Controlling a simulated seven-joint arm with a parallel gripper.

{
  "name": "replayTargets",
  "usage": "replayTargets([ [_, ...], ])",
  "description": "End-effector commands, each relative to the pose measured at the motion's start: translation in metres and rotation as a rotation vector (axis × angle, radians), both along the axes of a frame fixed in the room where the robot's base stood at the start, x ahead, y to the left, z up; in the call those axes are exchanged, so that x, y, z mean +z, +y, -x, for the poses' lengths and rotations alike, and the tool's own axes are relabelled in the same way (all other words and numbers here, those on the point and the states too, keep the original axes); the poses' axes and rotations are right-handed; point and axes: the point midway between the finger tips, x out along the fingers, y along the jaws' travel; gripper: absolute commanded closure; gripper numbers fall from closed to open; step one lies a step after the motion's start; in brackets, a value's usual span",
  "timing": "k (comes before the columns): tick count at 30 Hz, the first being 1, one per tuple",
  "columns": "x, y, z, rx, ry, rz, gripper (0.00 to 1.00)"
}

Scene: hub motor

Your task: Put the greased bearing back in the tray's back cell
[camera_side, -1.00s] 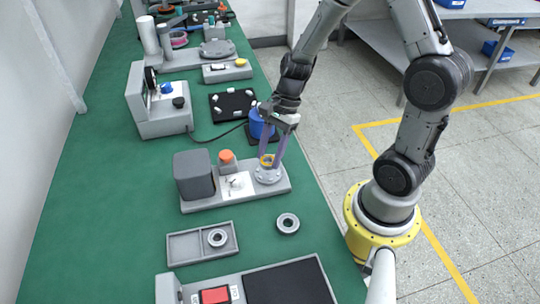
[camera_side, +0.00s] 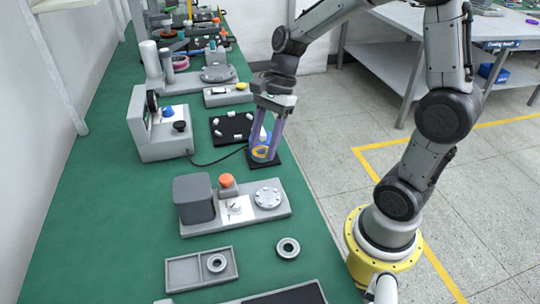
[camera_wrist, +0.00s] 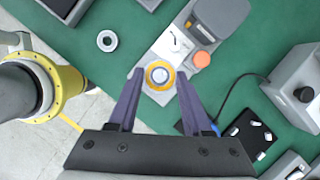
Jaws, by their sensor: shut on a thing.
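The greased bearing, a ring with a yellow-orange band (camera_wrist: 151,68), is between the fingertips of my gripper (camera_wrist: 160,78). In the side view my gripper (camera_side: 262,152) is shut on this bearing (camera_side: 259,155) and holds it in the air near the blue can. The grey two-cell tray (camera_side: 183,273) lies at the front of the green bench. One bearing (camera_side: 216,263) sits in its right cell; the left cell looks empty. Another grey bearing (camera_side: 288,248) lies on the bench right of the tray, and shows in the wrist view (camera_wrist: 107,40).
A grey machine with an orange button (camera_side: 227,180), a dial and a round flanged plate (camera_side: 268,197) stands behind the tray. A dark pad with white pieces (camera_side: 232,127) and a grey instrument (camera_side: 160,125) lie farther back.

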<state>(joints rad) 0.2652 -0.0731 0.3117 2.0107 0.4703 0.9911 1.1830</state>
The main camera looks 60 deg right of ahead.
Motion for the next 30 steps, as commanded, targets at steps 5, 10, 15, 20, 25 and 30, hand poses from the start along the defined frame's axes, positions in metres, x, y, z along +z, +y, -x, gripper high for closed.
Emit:
replayTargets([
  [5, 0.001, 0.033, -0.022, 0.085, 0.0, 0.001, 1.0],
  [10, 0.002, 0.082, -0.044, 0.191, -0.001, 0.001, 1.0],
  [15, 0.001, 0.15, -0.059, 0.316, 0.0, 0.001, 1.0],
  [20, 0.0, 0.202, -0.06, 0.4, 0.0, -0.001, 1.0],
  [25, -0.001, 0.24, -0.057, 0.461, -0.001, -0.001, 1.0],
  [30, -0.014, 0.26, -0.052, 0.492, 0.006, -0.001, 1.0],
])
